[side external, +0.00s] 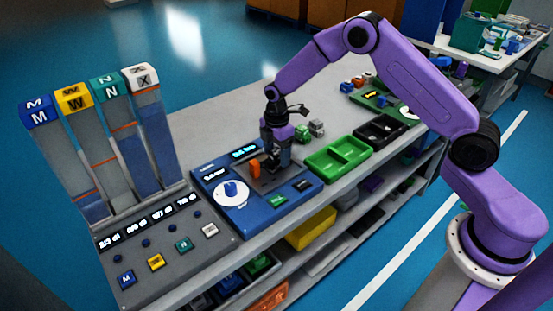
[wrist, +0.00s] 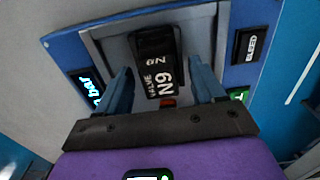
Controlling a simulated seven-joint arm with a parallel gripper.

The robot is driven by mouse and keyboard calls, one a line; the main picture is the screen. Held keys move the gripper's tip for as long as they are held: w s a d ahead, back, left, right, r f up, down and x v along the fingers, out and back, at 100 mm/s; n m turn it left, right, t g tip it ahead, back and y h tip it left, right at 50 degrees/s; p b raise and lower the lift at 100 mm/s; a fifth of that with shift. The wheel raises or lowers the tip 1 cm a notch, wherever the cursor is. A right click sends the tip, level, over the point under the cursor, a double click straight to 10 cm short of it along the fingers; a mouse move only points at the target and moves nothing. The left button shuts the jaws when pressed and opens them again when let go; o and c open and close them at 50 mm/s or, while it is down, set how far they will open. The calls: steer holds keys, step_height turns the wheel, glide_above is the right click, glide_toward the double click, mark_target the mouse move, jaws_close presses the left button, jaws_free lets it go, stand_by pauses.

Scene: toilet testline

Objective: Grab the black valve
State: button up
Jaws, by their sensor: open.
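The black valve (wrist: 156,62) is a block with white lettering, "VALVE" and "N9", on a grey plate (wrist: 110,45) of the blue test panel. My gripper (wrist: 162,78) is open in the wrist view, with one blue-grey finger on each side of the valve. I see gaps between the fingers and the valve. A small red-orange part (wrist: 167,102) shows just below the valve. In the side view my gripper (side external: 272,160) points down at the panel, and the valve is mostly hidden or merged with the dark fingers there. An orange part (side external: 255,169) stands beside it.
The blue panel (side external: 235,212) carries a round white dial (side external: 230,194) and lit displays. A grey console (side external: 160,245) with tall tubes stands left. Green (side external: 336,158) and black (side external: 380,131) trays lie right. Small green and grey parts (side external: 309,130) sit behind my gripper.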

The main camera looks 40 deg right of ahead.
steer(key=shift+f, duration=0.3)
steer(key=c, duration=1.1)
steer(key=shift+c, duration=0.7)
steer(key=shift+r, duration=0.15)
